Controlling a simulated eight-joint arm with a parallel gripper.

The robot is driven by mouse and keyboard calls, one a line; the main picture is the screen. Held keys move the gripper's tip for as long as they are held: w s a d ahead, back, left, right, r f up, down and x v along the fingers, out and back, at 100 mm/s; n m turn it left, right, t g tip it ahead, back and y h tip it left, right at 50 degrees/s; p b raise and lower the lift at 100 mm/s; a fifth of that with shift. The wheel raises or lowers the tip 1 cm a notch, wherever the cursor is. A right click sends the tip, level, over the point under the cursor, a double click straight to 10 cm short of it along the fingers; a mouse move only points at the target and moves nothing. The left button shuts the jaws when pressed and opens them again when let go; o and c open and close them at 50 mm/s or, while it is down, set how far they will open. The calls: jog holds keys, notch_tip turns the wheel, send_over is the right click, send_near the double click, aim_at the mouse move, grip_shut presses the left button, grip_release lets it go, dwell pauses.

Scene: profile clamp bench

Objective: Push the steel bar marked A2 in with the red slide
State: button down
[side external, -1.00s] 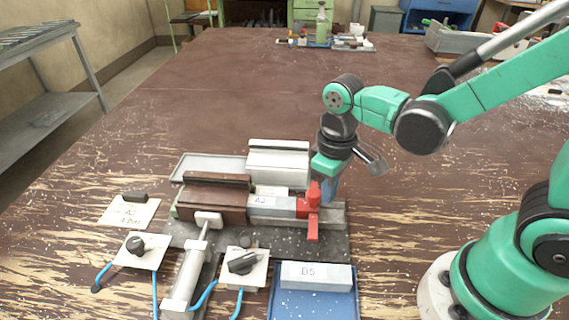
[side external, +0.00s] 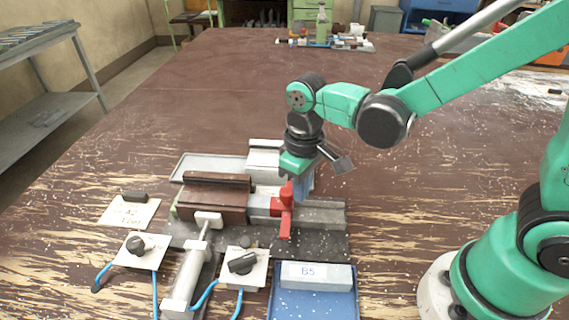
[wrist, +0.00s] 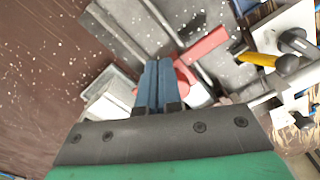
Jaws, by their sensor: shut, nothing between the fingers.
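The red slide (side external: 284,208) sits on the grey rail of the clamp fixture, with its handle hanging over the front. Left of it, a short light stretch of the steel bar A2 (side external: 260,204) shows between the slide and the brown clamp block (side external: 215,197); its mark is not readable now. My gripper (side external: 303,192) is shut and empty, its blue fingers just right of and behind the red slide, seemingly against it. In the wrist view the closed fingers (wrist: 157,65) lie beside the red slide (wrist: 203,47), partly covering it; contact cannot be confirmed there.
A steel bar marked B5 (side external: 316,273) lies in a blue tray (side external: 313,307) in front. A pale metal block (side external: 265,158) and grey tray (side external: 207,168) stand behind the clamp. Two knob plates (side external: 243,266) and a cylinder (side external: 187,279) are at the front left. The rail's right end (side external: 325,213) is clear.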

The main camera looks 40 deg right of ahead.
jog(key=shift+w+a, duration=1.7)
dwell(0.7)
jog(key=shift+s+d+r, duration=0.15)
jog(key=shift+r, duration=1)
jog(key=shift+s+d+r, duration=0.15)
jog(key=shift+r, duration=1.05)
jog(key=shift+s+d+r, duration=0.15)
jog(key=shift+r, duration=1)
jog(key=s+d+m+t, duration=0.1)
jog(key=s+d+t, duration=0.1)
jog(key=d+t, duration=0.1)
jog(key=s+d+r+m+t, duration=0.1)
jog(key=s+d+m+t, duration=0.1)
jog(key=d, duration=0.4)
jog(key=shift+s+d+t, duration=0.3)
jog(key=shift+s+t, duration=0.15)
jog(key=shift+t, duration=0.65)
